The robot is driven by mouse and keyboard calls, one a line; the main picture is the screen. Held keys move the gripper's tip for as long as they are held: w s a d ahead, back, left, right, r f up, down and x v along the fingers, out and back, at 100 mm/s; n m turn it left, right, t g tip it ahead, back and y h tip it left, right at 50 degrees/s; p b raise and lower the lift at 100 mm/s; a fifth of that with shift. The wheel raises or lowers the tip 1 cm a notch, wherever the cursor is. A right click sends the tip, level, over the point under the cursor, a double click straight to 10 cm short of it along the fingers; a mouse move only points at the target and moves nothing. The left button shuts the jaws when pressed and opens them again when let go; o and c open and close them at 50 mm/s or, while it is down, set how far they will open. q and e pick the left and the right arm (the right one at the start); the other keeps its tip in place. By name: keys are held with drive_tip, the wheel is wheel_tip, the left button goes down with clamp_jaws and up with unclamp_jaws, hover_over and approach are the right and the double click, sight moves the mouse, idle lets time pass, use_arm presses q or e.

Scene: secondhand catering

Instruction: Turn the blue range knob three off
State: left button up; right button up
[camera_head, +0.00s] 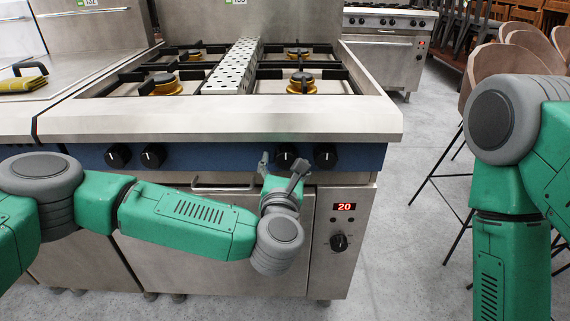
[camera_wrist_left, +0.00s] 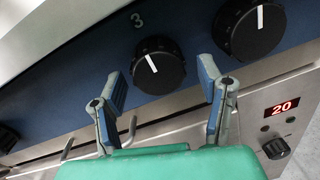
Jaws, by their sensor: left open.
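The blue-fronted range (camera_head: 230,158) has a row of black knobs along its front panel. Knob three (camera_head: 285,152) is the third from the left, partly hidden behind my gripper. In the left wrist view, knob three (camera_wrist_left: 160,66) sits under a printed "3". Its white mark leans to the left at the top, unlike the upright mark on the neighbouring knob (camera_wrist_left: 255,25). My left gripper (camera_head: 283,166) is open, directly in front of knob three. In the left wrist view, its fingers (camera_wrist_left: 160,72) stand to either side of the knob; contact is unclear. My right gripper is out of view.
Below the panel are an oven door handle (camera_head: 222,188) and a control with a red "20" display (camera_head: 343,207) and its own knob (camera_head: 339,242). The steel front ledge (camera_head: 220,118) overhangs the knobs. Stools (camera_head: 495,75) stand at right; floor between is clear.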

use_arm(q)
drive_tip(key=s, duration=1.1)
drive_tip(key=shift+s+a+f, duration=0.15)
drive_tip(key=shift+s+a, duration=0.2)
drive_tip(key=s+f+m+g+h+p, duration=0.5)
drive_tip(key=s+f+m+g, duration=0.4)
drive_tip(key=s+f+m, duration=0.9)
drive_tip(key=s+a+f+m+g+y+p, duration=0.1)
drive_tip(key=s+a+m+g+y, duration=0.2)
drive_tip(key=a+m, duration=0.4)
drive_tip(key=s+a+f+m+g+y, duration=0.1)
drive_tip(key=s+a+m+g+y, duration=0.2)
drive_tip(key=a, duration=1.7)
drive_tip(key=s+m+g, duration=0.2)
drive_tip(key=m, duration=0.3)
drive_tip(key=shift+s+a+f+m+p, duration=0.15)
drive_tip(key=shift+s+f+m+p, duration=0.15)
drive_tip(key=shift+p, duration=0.1)
drive_tip(key=shift+w, duration=0.1)
